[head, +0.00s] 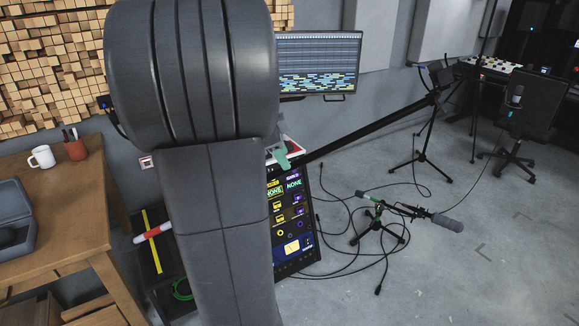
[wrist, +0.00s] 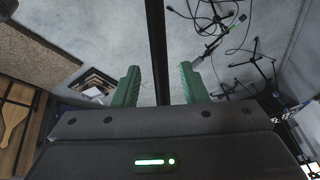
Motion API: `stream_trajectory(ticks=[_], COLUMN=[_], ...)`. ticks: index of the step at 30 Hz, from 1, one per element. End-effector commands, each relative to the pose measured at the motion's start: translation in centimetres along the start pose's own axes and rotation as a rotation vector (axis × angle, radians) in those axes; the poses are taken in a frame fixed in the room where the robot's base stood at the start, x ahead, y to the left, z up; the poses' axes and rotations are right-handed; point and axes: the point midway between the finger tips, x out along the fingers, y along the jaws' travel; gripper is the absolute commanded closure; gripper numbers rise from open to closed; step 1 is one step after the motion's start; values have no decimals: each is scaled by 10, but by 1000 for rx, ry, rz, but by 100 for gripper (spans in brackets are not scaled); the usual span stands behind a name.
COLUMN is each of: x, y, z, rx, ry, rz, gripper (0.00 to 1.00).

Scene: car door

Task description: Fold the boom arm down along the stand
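The long black boom arm (head: 375,125) slopes from its stand at upper right down to the left, where its lower end is hidden by my gripper and arm. The black stand (head: 428,135) is upright on tripod legs, with the boom joined near its top. My gripper (head: 283,157) is at the boom's lower-left part, mostly hidden behind my own arm in the head view. In the wrist view my gripper (wrist: 160,67) has its two green fingers apart. The boom (wrist: 156,40) runs between them, with gaps visible on both sides.
A low tripod with a microphone (head: 447,222) and loose cables (head: 335,225) lie on the floor below the boom. A wooden table (head: 60,205) is at left, a monitor (head: 318,62) behind, and a panel (head: 295,215) beside my arm. Floor at lower right is clear.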

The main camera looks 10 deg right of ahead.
Motion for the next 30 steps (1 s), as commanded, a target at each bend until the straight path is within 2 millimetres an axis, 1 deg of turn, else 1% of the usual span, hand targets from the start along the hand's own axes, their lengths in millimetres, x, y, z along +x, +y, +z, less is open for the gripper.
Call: stream_trajectory(ticks=[1,3,6,9,13,20,21,27,30], x=[11,24,37,47,52,53,53,53,52], y=[0,1,0,0,0,0,0,0,0], z=[0,0,0,0,0,0,0,0,0], rx=[0,0,0,0,0,0,0,0,0], ry=[1,1,0,0,0,0,0,0,-1], rz=[4,4,3,3,0,-1,-1,-1,-1], gripper=[61,61,61,61,61,61,63,100,100])
